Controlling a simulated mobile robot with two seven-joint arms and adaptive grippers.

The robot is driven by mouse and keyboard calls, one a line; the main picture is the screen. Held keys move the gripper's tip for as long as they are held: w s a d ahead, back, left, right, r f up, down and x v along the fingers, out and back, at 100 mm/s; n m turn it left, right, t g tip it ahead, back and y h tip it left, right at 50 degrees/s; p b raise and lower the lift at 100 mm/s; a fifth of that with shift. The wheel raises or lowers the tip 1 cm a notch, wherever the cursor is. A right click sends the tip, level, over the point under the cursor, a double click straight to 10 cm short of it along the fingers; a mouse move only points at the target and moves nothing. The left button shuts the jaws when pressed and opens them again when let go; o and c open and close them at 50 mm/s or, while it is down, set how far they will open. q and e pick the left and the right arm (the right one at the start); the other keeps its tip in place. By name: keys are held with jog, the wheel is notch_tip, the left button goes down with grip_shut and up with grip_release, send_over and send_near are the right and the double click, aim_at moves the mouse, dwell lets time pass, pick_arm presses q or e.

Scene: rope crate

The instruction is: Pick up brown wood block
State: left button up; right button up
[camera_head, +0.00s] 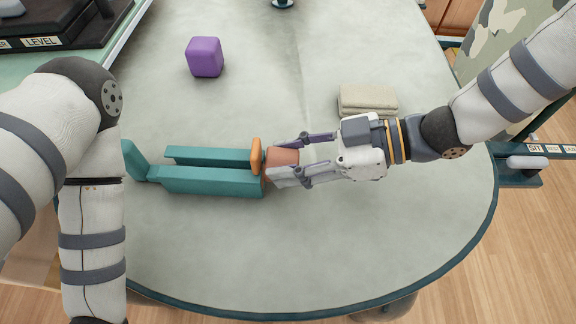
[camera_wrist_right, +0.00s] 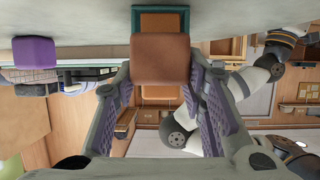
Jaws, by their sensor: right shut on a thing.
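The brown wood block (camera_head: 284,157) is a small reddish-brown piece beside the right end of a teal long-walled object. My right gripper (camera_head: 287,159) comes in from the right and is shut on the block, with a finger on each side. In the right wrist view the brown block (camera_wrist_right: 160,58) shows at the upper middle, between the purple-padded fingers (camera_wrist_right: 162,100). Part of the block is hidden by the fingers in the head view. My left arm stands at the left, and its gripper is out of view.
The teal object (camera_head: 210,181) has two long walls and an orange piece (camera_head: 257,155) at its right end, close to the block. A purple cube (camera_head: 205,57) and a folded beige cloth (camera_head: 368,100) lie farther back. The front of the grey-green table (camera_head: 330,255) is clear.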

notch_tip(320, 180, up, 3)
jog(key=shift+r, duration=0.2)
jog(key=d, duration=1.9)
jog(key=shift+d, duration=0.35)
jog(key=shift+f, duration=0.1)
